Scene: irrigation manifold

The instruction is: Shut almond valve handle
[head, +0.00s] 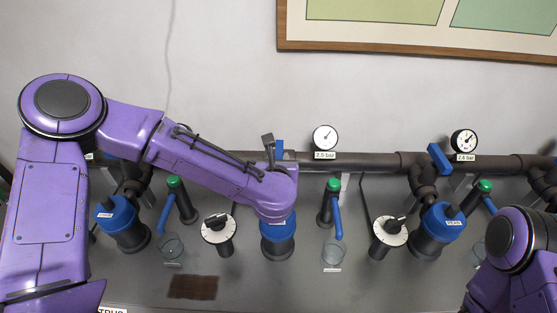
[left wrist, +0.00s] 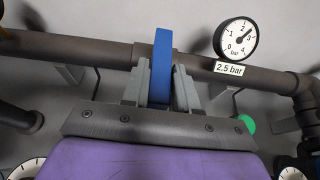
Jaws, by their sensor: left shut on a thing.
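A blue valve handle (head: 279,150) stands on the dark pipe in the middle of the head view, beside my left gripper (head: 270,150). In the left wrist view my left gripper (left wrist: 160,88) has its two grey fingers on either side of the blue handle (left wrist: 161,62) and is shut on it. The handle stands upright in that picture, across the line of the pipe (left wrist: 90,50). Its lower part is hidden by the gripper. I can read no almond label on it. My right gripper is not in view; only part of my right arm shows at lower right.
Gauges marked 2.5 bar (head: 325,138) and 2.6 bar (head: 464,141) sit above the pipe. Another blue handle (head: 439,158) is tilted at the right. Blue-topped filters (head: 443,222), green-capped taps (head: 334,187) and white dials (head: 389,230) crowd the grey panel below.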

